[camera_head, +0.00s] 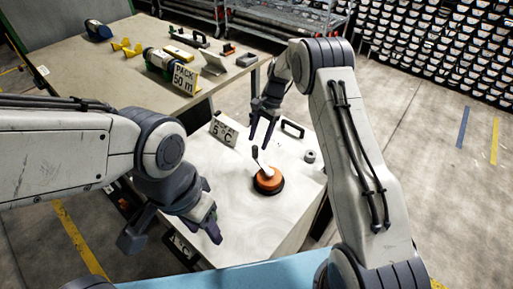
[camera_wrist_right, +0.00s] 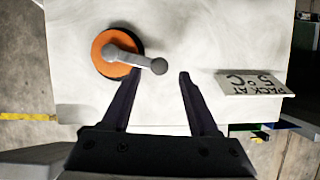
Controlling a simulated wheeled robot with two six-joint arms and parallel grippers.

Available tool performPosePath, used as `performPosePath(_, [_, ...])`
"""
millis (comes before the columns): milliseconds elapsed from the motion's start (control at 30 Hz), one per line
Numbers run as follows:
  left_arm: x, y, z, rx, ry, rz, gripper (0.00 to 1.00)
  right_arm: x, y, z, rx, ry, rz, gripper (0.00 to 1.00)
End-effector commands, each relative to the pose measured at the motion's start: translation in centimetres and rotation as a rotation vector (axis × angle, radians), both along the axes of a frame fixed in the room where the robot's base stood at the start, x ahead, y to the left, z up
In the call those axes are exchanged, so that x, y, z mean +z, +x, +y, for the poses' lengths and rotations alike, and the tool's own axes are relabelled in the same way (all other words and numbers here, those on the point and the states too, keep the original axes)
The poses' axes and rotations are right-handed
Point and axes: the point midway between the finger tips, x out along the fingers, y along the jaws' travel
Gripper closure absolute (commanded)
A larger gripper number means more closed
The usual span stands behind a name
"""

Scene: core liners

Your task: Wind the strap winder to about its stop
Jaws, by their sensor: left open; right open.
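The strap winder (camera_head: 268,180) is an orange drum on a dark round base, on the white work surface. Its grey crank (camera_head: 264,168) carries an upright dark knob (camera_head: 255,153). In the right wrist view the orange drum (camera_wrist_right: 100,68) is at upper left, and the crank points right to the round knob (camera_wrist_right: 159,66). My right gripper (camera_head: 263,132) is open and empty, behind the winder in the head view. In its wrist view the knob appears just beyond and between the fingertips (camera_wrist_right: 157,77), apart from both. My left gripper (camera_head: 212,223) is open and empty, left and in front of the winder.
A "PACK AT 5 °C" sign (camera_head: 224,132) stands at the white surface's back left; it also shows in the wrist view (camera_wrist_right: 255,84). A beige table (camera_head: 120,90) holds tools and a "PACK 50 m" sign (camera_head: 184,79).

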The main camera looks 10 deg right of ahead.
Motion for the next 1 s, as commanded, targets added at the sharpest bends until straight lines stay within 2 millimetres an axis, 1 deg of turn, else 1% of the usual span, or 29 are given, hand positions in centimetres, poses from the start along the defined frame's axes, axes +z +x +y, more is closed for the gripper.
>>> performPosePath(100, [-0.5,0.0,0.0,0.0,0.0,0.0,0.5,2.2,0.7,-0.8,-0.001,0.0,-0.006,0.39])
performPosePath(200, [-0.7,0.0,0.0,0.0,0.0,0.0,0.5,3.7,1.0,-1.3,-0.001,0.001,-0.003,0.39])
performPosePath(300, [-0.7,0.0,0.0,0.0,0.0,0.0,0.5,4.7,1.2,-1.7,-0.001,0.0,-0.002,0.39])
performPosePath(433, [-0.8,0.0,0.0,0.0,0.0,0.0,0.5,5.4,1.3,-1.9,0.0,0.0,0.0,0.39])
performPosePath(733, [-0.6,0.0,0.0,0.0,0.0,0.0,0.5,5.5,1.3,-1.9,0.0,0.0,0.001,0.39])
performPosePath(767, [-0.4,0.0,0.0,0.0,0.0,0.0,0.5,5.6,1.3,-1.9,0.0,0.0,0.001,0.39])
performPosePath(833, [0.8,0.0,0.0,0.0,0.0,0.0,0.5,6.0,1.3,-1.9,0.0,0.0,0.003,0.39])
performPosePath(900, [2.7,0.0,0.0,0.0,0.0,0.0,0.5,6.4,1.3,-1.8,0.001,0.001,0.006,0.39])
performPosePath(1000, [5.2,0.0,0.0,0.0,0.0,0.0,0.5,6.5,1.3,-1.8,0.002,0.001,0.007,0.39])
